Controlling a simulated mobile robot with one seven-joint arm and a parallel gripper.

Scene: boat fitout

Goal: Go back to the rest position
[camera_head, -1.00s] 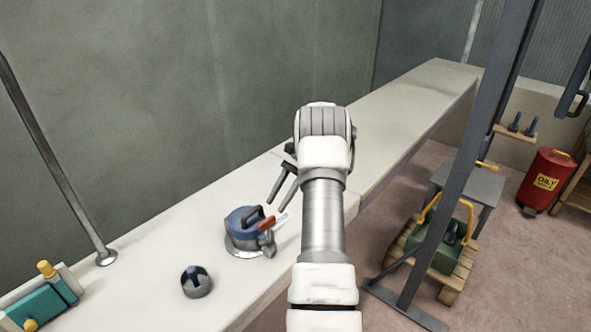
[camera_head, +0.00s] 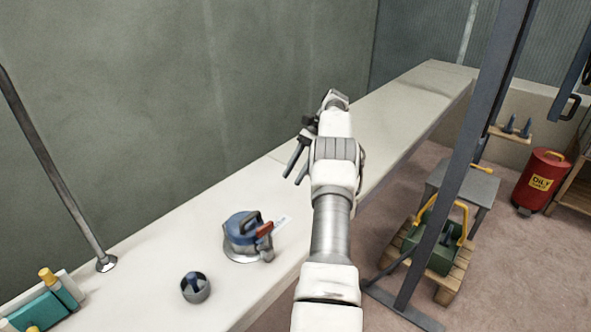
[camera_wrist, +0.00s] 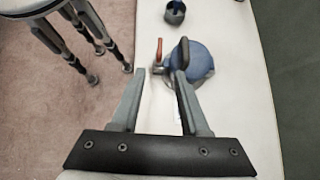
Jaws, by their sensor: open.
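My gripper (camera_head: 296,160) is open and empty, held above the pale bench (camera_head: 190,232) in the head view. In the wrist view its two fingers (camera_wrist: 160,75) stand apart with nothing between them. A round blue device with a dark handle and a red lever (camera_head: 243,236) sits on the bench, below and left of my gripper. It also shows beyond the fingertips in the wrist view (camera_wrist: 200,62), partly hidden by the right finger.
A small dark round cup (camera_head: 195,290) and a teal box (camera_head: 38,312) stand on the bench at the near left. A metal pole (camera_head: 60,170) rises from the bench. A dark upright post (camera_head: 452,165), a green toolbox (camera_head: 437,250) and a red oil bin (camera_head: 541,182) stand at the right. The far bench is clear.

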